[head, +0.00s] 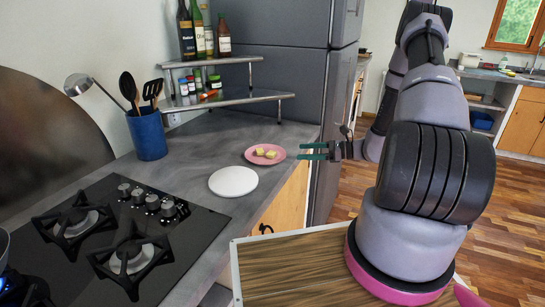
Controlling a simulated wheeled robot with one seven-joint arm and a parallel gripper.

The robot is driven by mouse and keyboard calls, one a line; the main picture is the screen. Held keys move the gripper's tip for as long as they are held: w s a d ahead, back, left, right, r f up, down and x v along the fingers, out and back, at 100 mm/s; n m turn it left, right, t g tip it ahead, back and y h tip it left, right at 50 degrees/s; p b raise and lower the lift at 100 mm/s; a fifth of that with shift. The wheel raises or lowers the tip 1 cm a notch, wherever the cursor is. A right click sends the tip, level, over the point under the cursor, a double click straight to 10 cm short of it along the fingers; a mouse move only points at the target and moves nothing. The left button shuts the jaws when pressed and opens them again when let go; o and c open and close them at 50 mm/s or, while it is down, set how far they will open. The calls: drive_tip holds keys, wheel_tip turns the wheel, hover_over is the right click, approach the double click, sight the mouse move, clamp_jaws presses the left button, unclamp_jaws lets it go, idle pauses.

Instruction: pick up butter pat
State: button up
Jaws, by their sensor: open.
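Two small pale yellow butter pats lie close together on a pink plate (251,159) on the grey counter. The left butter pat (260,152) and the right butter pat (271,155) both show in the head view. My gripper (302,151) is open, with two green fingers pointing left. In the picture it is just right of the pink plate, near the counter's edge. Nothing is seen between the fingers. Its exact height over the counter cannot be told from this view.
A white plate (233,181) lies in front of the pink plate. A black gas hob (120,235) is at the front left. A blue utensil holder (147,135) and a metal shelf (235,99) with bottles and jars stand behind. A grey fridge (290,75) rises behind the counter.

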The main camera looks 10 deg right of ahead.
sight(275, 153)
drive_tip(key=x, duration=1)
drive_tip(key=shift+w+a+f, duration=0.2)
drive_tip(key=shift+w+f, duration=0.1)
clamp_jaws()
